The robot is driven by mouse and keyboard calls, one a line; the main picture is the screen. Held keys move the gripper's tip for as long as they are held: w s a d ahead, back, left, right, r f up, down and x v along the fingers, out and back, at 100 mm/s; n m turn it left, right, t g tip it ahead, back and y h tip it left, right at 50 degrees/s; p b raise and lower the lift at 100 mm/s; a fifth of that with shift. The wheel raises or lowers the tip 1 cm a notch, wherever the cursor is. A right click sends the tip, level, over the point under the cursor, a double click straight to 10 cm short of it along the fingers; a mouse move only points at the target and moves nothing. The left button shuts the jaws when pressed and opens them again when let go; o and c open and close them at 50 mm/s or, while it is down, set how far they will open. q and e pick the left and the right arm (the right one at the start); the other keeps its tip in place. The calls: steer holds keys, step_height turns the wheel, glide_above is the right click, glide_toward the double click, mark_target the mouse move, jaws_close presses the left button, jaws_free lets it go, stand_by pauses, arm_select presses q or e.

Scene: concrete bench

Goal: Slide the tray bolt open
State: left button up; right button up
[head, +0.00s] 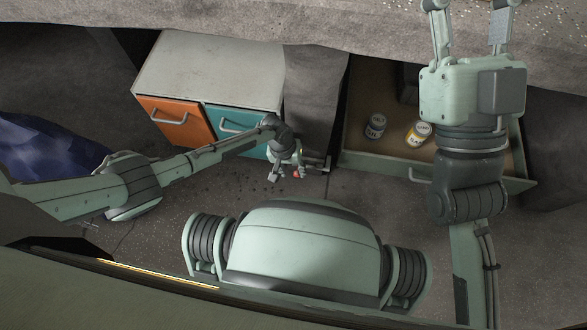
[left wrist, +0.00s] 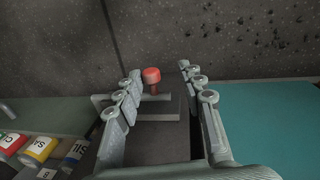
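The bolt shows in the left wrist view as a grey bar on a plate (left wrist: 160,117) with a round red knob (left wrist: 151,75). In the head view the red knob (head: 296,174) is small and partly hidden by my left gripper (head: 286,175). In the left wrist view my left gripper (left wrist: 159,72) is open, with one finger on each side of the knob and the knob nearer the left finger. Whether a finger touches it I cannot tell. The tray (head: 375,161) is to the right of the bolt. My right gripper (head: 470,12) is open, empty and raised, its fingers pointing up the picture.
Labelled cans (head: 375,127) stand in the tray, which has a front handle (head: 420,176). To the left is a cabinet with an orange door (head: 178,122) and a teal door (head: 255,143). A concrete ledge (head: 300,18) crosses the top. Dark blue sheeting (head: 45,150) lies far left.

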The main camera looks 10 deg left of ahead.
arm_select(q)
steer(key=shift+d+r, duration=0.1)
steer(key=shift+d, duration=0.05)
step_height(320, 180, up, 12)
steer(key=a, duration=0.2)
steer(key=shift+s, duration=0.15)
stand_by(0.6)
